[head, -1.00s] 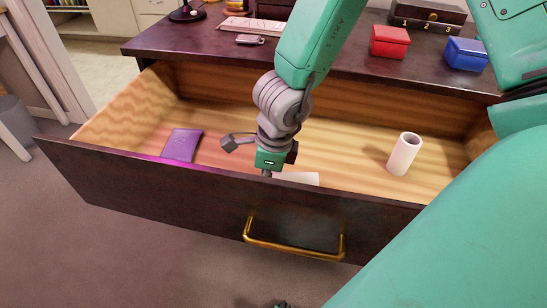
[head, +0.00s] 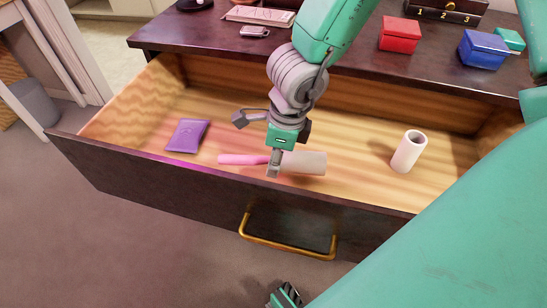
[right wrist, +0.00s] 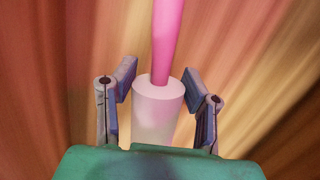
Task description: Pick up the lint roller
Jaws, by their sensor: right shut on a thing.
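The lint roller has a pink handle (head: 240,160) and a white roll (head: 308,163). It is in the open drawer, handle to the left, and appears held a little above the drawer floor. My right gripper (head: 274,170) comes down from above and is shut on the lint roller near where handle and roll meet; one finger shows in front of it. In the right wrist view, the fingers (right wrist: 158,80) stand either side of the white roll (right wrist: 156,115), and the pink handle (right wrist: 163,40) points away.
A purple packet (head: 187,135) lies left in the drawer, and a white paper tube (head: 408,152) stands at the right. The drawer front (head: 150,180) has a brass handle (head: 288,247). Red (head: 400,35) and blue (head: 483,50) boxes stand on the dresser top behind.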

